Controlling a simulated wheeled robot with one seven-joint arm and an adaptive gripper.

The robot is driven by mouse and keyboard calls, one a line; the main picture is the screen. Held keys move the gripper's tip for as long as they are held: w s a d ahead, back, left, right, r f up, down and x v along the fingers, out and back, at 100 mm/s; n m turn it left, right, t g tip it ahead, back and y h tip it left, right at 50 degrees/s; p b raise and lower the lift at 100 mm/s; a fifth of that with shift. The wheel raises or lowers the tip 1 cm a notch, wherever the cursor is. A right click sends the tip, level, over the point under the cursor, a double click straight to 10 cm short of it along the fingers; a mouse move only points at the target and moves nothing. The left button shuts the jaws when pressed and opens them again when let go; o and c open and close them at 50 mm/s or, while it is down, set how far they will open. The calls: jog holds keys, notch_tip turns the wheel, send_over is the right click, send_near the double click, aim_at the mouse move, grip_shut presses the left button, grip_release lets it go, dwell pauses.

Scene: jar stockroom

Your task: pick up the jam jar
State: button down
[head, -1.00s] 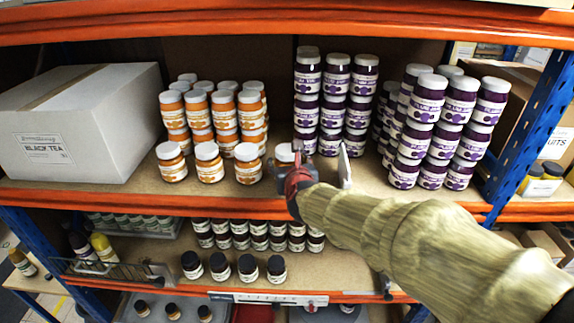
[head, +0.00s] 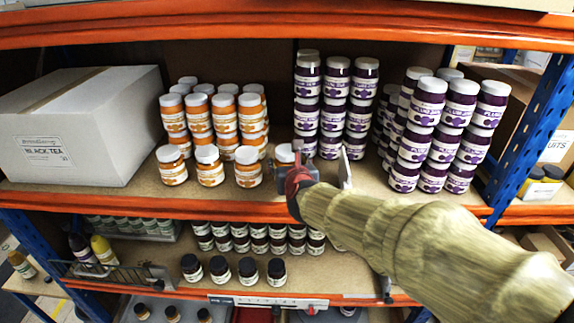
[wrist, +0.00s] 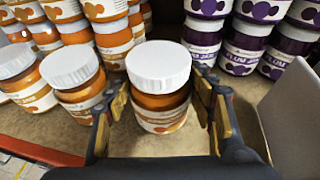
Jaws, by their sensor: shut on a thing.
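The jam jar (wrist: 160,97) has a white lid, orange contents and a pale label. In the wrist view it stands upright between the two fingers of my gripper (wrist: 163,103), which is shut on it. In the head view the jar's white lid (head: 284,150) shows at the right end of the front row of orange jars. My gripper (head: 312,172) and arm hide much of the jar there. I cannot tell whether its base is off the shelf.
Orange jars (head: 208,168) stand close on the left, with more stacked behind. Purple jam stacks (head: 333,100) stand behind and to the right (head: 438,135). A white box (head: 80,130) fills the shelf's left end. An orange beam (head: 130,202) edges the shelf.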

aim_at(289, 155)
notch_tip(289, 155, up, 3)
jog(key=shift+s+r, duration=0.15)
jog(key=s+d+r+p, duration=0.2)
jog(key=s+r, duration=0.2)
jog(key=s, duration=0.2)
jog(key=s+d+r+p, duration=0.2)
jog(key=s+r, duration=0.3)
jog(key=s, duration=0.2)
jog(key=shift+p, duration=0.35)
jog(key=shift+s, duration=0.1)
